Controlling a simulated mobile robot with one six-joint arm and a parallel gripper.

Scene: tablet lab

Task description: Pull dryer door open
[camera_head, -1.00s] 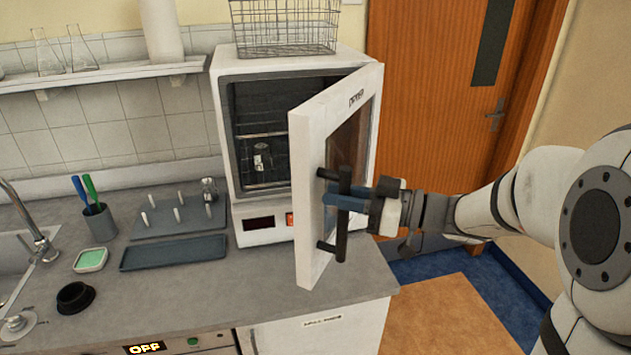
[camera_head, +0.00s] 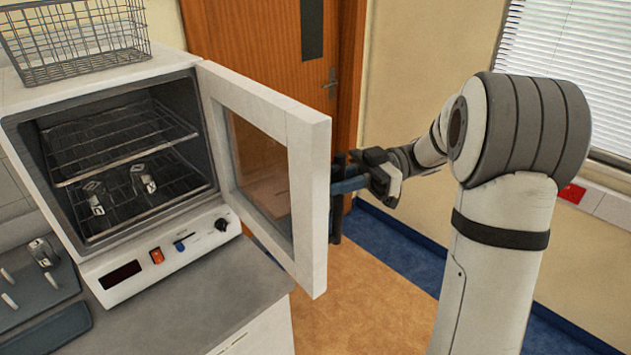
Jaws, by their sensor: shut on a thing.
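The dryer (camera_head: 160,262) is a white cabinet on the counter at the left. Its door (camera_head: 312,200), white-framed with a window, stands wide open, swung out to the right. The dark bar handle (camera_head: 336,225) is on the door's outer face, mostly hidden behind the door edge. My gripper (camera_head: 343,186) is at the handle with its blue fingers shut on it; the fingertips are partly hidden by the door edge. Inside the dryer are wire shelves (camera_head: 125,150) with small glass-and-metal items (camera_head: 143,178) on the lower one.
A wire basket (camera_head: 75,40) sits on top of the dryer. The grey counter (camera_head: 190,320) holds a dark rack (camera_head: 35,285) at the left. A wooden room door (camera_head: 250,45) and open floor (camera_head: 350,300) lie behind the dryer door. A wall with a blind (camera_head: 570,60) is at the right.

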